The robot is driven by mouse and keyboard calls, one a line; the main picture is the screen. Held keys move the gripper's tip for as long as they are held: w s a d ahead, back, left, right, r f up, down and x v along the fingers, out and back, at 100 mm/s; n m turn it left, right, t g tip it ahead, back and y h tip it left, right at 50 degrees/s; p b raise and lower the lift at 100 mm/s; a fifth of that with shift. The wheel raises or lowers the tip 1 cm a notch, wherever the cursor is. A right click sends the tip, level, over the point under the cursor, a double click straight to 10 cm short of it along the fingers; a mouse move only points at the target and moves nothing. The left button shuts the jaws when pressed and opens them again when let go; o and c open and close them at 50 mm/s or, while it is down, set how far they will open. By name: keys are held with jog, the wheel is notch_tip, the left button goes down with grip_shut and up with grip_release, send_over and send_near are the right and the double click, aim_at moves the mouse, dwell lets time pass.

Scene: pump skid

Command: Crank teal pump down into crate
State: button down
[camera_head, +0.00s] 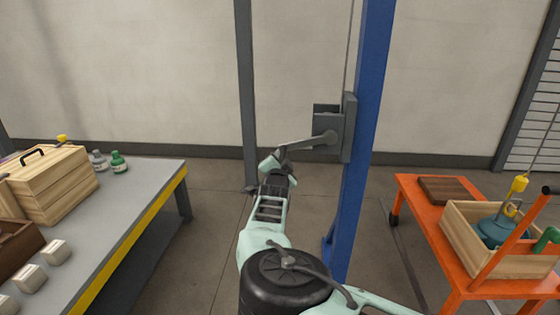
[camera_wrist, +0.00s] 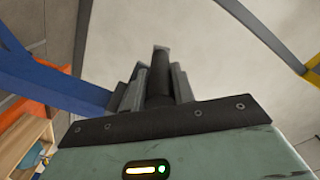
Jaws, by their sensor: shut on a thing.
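The winch (camera_head: 332,130) is a grey box on a blue post (camera_head: 366,120), with a grey crank arm (camera_head: 305,143) reaching left from its hub. My gripper (camera_head: 272,164) is at the outer end of the crank, shut on its handle. In the wrist view the dark round handle (camera_wrist: 159,80) stands between my fingers. The teal pump (camera_head: 495,229) is at the right, low inside the wooden crate (camera_head: 465,240). A yellow hook block (camera_head: 520,183) is above the pump. Whether the pump rests on the crate floor is hidden by the crate wall.
The crate stands on an orange cart (camera_head: 408,190) with a brown block (camera_head: 443,190) and a slanting orange handle. At left, a grey table (camera_head: 140,190) holds a wooden box (camera_head: 50,180), two small bottles (camera_head: 119,162) and several pale blocks. A dark grey post (camera_head: 245,90) stands behind my arm.

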jog(key=c, duration=1.2)
grip_release()
jog(key=shift+w+d, duration=0.1)
jog(key=shift+d, duration=0.35)
jog(key=shift+o, duration=0.2)
jog(key=shift+a, duration=0.15)
jog(key=shift+s+a, duration=0.2)
jog(key=shift+s, duration=0.35)
jog(key=s, duration=1.6)
jog(key=shift+s+a, duration=0.15)
jog(key=shift+s, duration=0.05)
